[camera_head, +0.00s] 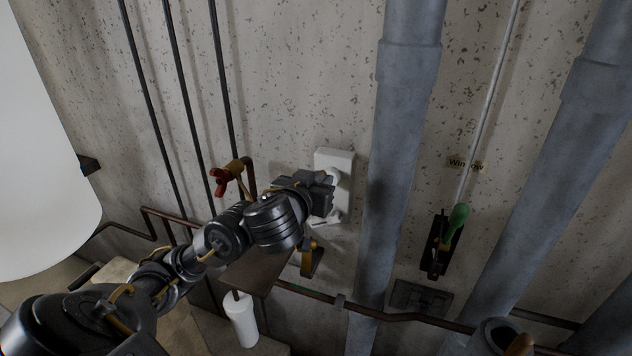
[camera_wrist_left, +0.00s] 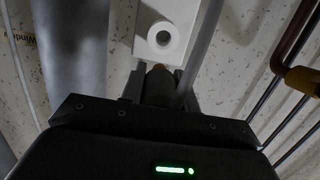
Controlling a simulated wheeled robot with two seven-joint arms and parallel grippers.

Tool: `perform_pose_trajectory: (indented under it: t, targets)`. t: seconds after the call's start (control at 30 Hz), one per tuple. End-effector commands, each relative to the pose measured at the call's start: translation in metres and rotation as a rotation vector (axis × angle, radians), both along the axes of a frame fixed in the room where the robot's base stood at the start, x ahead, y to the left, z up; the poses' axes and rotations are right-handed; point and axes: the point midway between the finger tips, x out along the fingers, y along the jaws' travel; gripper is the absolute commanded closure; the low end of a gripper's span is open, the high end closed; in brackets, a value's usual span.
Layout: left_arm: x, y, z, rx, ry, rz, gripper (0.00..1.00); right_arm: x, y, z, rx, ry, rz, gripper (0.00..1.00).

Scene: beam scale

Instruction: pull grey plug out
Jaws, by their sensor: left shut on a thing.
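A white socket plate (camera_head: 346,163) is fixed to the concrete wall; it also shows in the left wrist view (camera_wrist_left: 180,14) with a round white socket (camera_wrist_left: 160,38). My left gripper (camera_head: 326,190) is at the plate, in front of its middle. In the left wrist view the gripper (camera_wrist_left: 160,90) is shut on a dark grey piece, which I take for the grey plug (camera_wrist_left: 158,82), close to the plate's edge. The fingers hide most of the plug, so I cannot tell whether it is seated or clear of the socket. My right gripper is not in view.
A thick grey pipe (camera_head: 390,130) runs just right of the plate. A red-handled valve (camera_head: 226,178) is at the left, and a yellow-brown fitting (camera_head: 311,260) is below. A green-handled lever (camera_head: 457,218) is further right. A brown pipe (camera_head: 400,317) runs low along the wall.

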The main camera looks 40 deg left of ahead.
Motion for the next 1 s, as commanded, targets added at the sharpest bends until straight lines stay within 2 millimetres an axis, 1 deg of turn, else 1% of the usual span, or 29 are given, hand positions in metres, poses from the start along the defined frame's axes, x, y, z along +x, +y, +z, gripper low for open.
perform_pose_trajectory:
  t: [0.03,0.5,0.6,1.0]
  targets:
    - [0.000,0.000,0.007,-0.002,0.000,0.000,0.93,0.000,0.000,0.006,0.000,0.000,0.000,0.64]
    - [0.000,0.000,0.035,-0.001,0.000,-0.001,0.93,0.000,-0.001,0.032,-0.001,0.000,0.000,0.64]
    - [0.000,0.000,0.037,0.000,-0.001,0.000,0.93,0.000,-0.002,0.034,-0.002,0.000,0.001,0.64]
    - [0.000,0.000,0.037,-0.001,0.000,-0.001,0.93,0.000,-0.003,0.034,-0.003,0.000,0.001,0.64]
